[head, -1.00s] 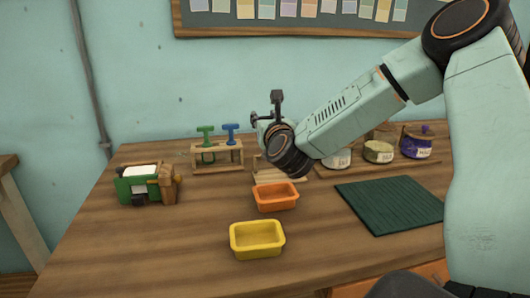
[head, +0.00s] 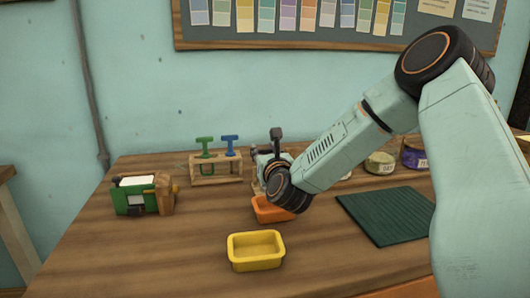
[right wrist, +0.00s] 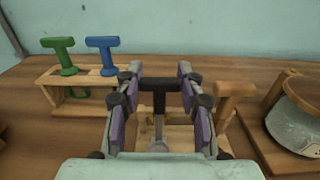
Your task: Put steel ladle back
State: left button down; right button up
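The steel ladle has a black T-shaped handle (right wrist: 158,92) and a grey stem; in the head view its handle (head: 277,134) stands upright above my right gripper (head: 268,158). In the right wrist view the two purple-padded fingers of my right gripper (right wrist: 160,80) are at both ends of the handle's crossbar, closed on it. The stem points down over a pale wooden rack (right wrist: 186,138). Whether the ladle touches the rack is unclear. A tan T-handled tool (right wrist: 234,92) stands just right of the fingers. My left gripper is not in view.
A wooden rack (head: 216,169) with green (head: 204,142) and blue (head: 230,140) T-handled tools stands to the left. An orange tray (head: 268,212), a yellow tray (head: 256,262), a green mat (head: 385,217) and jars (head: 380,163) are nearby.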

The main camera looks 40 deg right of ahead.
jog(key=o, duration=0.5)
jog(key=shift+r+p, duration=0.15)
jog(key=shift+p, duration=0.15)
jog(key=p+v, duration=0.2)
jog(key=v, duration=1)
jog(key=shift+p, duration=0.4)
